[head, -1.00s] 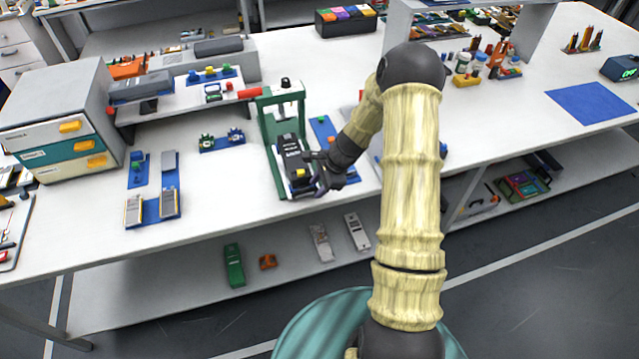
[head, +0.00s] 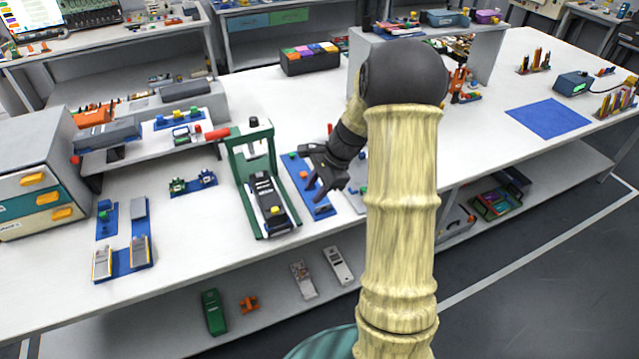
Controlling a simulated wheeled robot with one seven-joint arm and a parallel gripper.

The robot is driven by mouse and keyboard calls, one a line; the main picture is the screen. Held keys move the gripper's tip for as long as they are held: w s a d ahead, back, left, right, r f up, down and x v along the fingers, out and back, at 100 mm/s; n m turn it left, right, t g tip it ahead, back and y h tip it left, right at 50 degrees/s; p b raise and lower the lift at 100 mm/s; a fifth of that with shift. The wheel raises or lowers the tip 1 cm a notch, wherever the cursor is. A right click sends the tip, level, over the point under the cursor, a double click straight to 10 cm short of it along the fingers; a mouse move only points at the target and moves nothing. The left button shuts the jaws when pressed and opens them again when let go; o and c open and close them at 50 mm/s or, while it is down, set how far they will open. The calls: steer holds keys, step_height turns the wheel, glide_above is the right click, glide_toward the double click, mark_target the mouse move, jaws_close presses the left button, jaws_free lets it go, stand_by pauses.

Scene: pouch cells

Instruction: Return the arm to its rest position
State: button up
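My arm, in a pale yellow sleeve, rises at the centre right of the head view and bends over the white table. My gripper (head: 316,180) is dark and hangs over a blue mat (head: 305,182) just right of the green press frame (head: 240,185). Its fingers look spread, with nothing seen between them. A black device with a yellow button (head: 268,200) sits in the green press frame, apart from the gripper.
Blue fixtures with flat cells (head: 124,250) and a drawer cabinet (head: 40,185) stand at left. A multicoloured box (head: 309,58) is at the back. A lower shelf holds several devices.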

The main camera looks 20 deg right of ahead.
steer(key=shift+v, duration=1.1)
steer(key=s+a+r+n+h, duration=0.1)
steer(key=s+a+n+h, duration=0.1)
steer(key=s+a+n, duration=0.3)
steer(key=s+a+r+n+h, duration=0.2)
steer(key=s+a+n, duration=0.3)
steer(key=s+n, duration=0.7)
steer(key=shift+s+a+n+h, duration=0.25)
steer(key=shift+s+n+h, duration=0.05)
steer(key=shift+s, duration=0.15)
steer(key=shift+w+d, duration=0.1)
